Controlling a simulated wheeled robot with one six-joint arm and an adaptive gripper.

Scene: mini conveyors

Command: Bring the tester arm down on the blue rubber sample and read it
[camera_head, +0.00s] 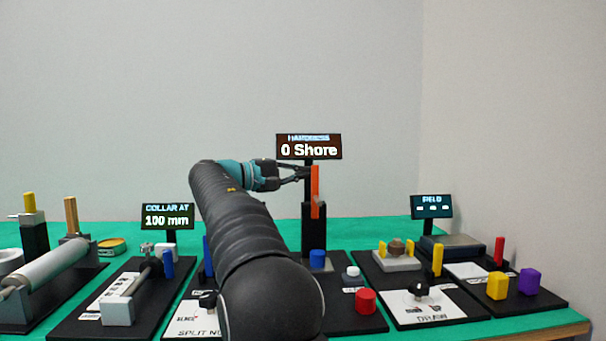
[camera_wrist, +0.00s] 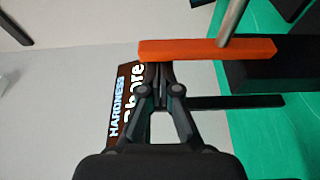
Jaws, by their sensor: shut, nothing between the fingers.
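The tester's orange arm (camera_head: 315,185) stands upright in front of its black post (camera_head: 308,215). It also shows as an orange bar (camera_wrist: 190,50) across the top of the wrist view, with a metal rod (camera_wrist: 232,22) at it. My gripper (camera_head: 307,172) is shut and empty, its fingertips (camera_wrist: 158,64) right by the orange bar; I cannot tell whether they touch. The hardness display (camera_head: 309,149) reads 0 Shore.
A collar station (camera_head: 118,308) lies left; a draw station (camera_head: 418,292) and a display (camera_head: 431,206) stand right. My arm hides the middle of the green table (camera_head: 350,233).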

